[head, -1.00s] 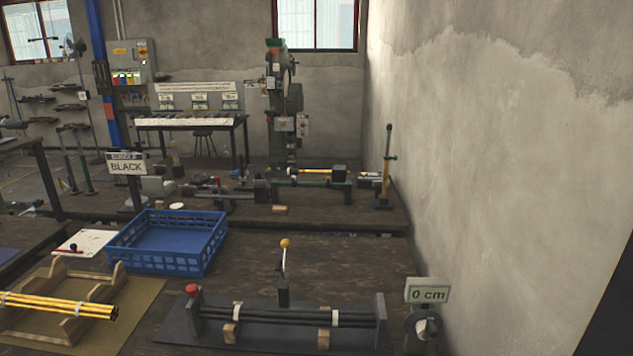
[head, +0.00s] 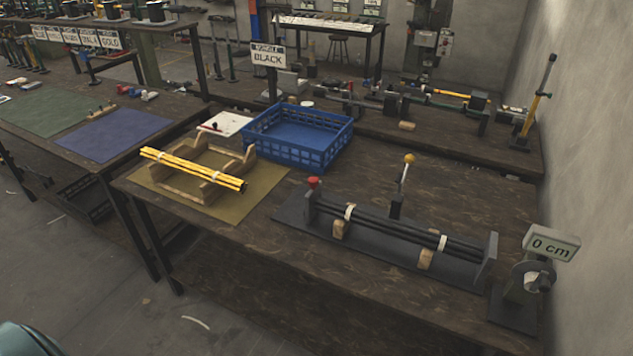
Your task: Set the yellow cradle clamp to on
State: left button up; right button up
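In the head view, a wooden cradle (head: 181,184) on an olive mat holds a bundle of yellow rods (head: 200,172) with white bands. To its right, a dark grey fixture (head: 490,259) holds a bundle of black rods (head: 392,230) on wooden blocks. A red knob (head: 313,183) tops the fixture's left end. Which part is the yellow cradle clamp I cannot tell for certain. Neither gripper is in view.
A blue crate (head: 297,139) and a white board (head: 223,123) lie behind the cradle. A "0 cm" display (head: 551,243) with a wheel stands at the right end, near the wall. A blue mat (head: 113,134) lies on the left table. Open floor (head: 90,270) is front left.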

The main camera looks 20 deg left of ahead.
aim_at(409, 160)
jog(key=i+j+z, duration=0.1)
jog(key=j, duration=0.25)
jog(key=i+j+z, duration=0.15)
jog(key=j, duration=0.25)
jog(key=i+j+z, duration=0.1)
jog(key=j, duration=0.3)
jog(key=i+j+z, duration=0.1)
jog(key=j, duration=0.3)
jog(key=i+j+z, duration=0.1)
jog(key=j, duration=0.3)
jog(key=k+j+u, duration=0.1)
jog(key=j, duration=0.25)
jog(key=k, duration=0.1)
